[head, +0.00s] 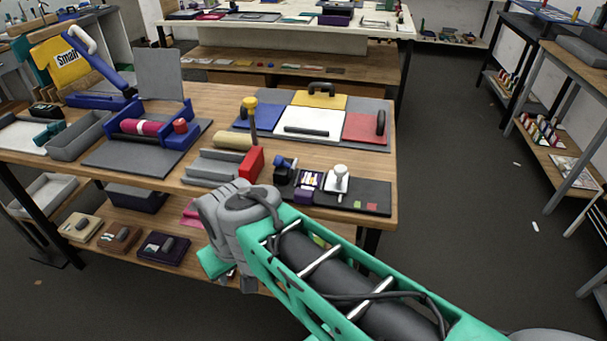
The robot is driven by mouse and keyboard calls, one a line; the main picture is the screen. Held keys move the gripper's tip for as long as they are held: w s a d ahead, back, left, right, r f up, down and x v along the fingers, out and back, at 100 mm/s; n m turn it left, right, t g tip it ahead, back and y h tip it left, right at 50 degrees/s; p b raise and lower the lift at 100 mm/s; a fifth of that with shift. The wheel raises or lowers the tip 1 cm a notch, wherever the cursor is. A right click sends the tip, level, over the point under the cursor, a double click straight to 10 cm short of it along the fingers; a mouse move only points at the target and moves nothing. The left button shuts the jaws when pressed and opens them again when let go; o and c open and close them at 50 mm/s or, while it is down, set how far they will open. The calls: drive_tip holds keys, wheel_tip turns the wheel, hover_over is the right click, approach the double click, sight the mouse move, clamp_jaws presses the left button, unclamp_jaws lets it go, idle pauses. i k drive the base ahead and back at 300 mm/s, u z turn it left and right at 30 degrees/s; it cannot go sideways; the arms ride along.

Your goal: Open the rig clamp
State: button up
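A blue rig (128,140) stands on a dark grey base plate on the left half of the wooden table. A magenta roll (140,127) lies across it, with a red knob-like part (180,126) at its right end. I cannot tell for certain which part is the clamp, or whether it is open or shut. My gripper (222,268) is low at the table's front edge, to the right of the rig and apart from it. My own grey wrist hides most of it, and its fingers cannot be made out.
A grey channel with a red end block (250,164) lies near the front edge. A dark tray (365,196) holds small tools and a white-handled stamp. Behind are yellow, white and red plates (366,127) and an upright yellow-topped tool (250,115). An open aisle (450,150) lies right.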

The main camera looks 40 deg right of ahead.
sight(279, 161)
drive_tip(key=k, duration=0.5)
drive_tip(key=u, duration=0.85)
drive_tip(key=i, duration=0.65)
drive_tip(key=z, duration=1.8)
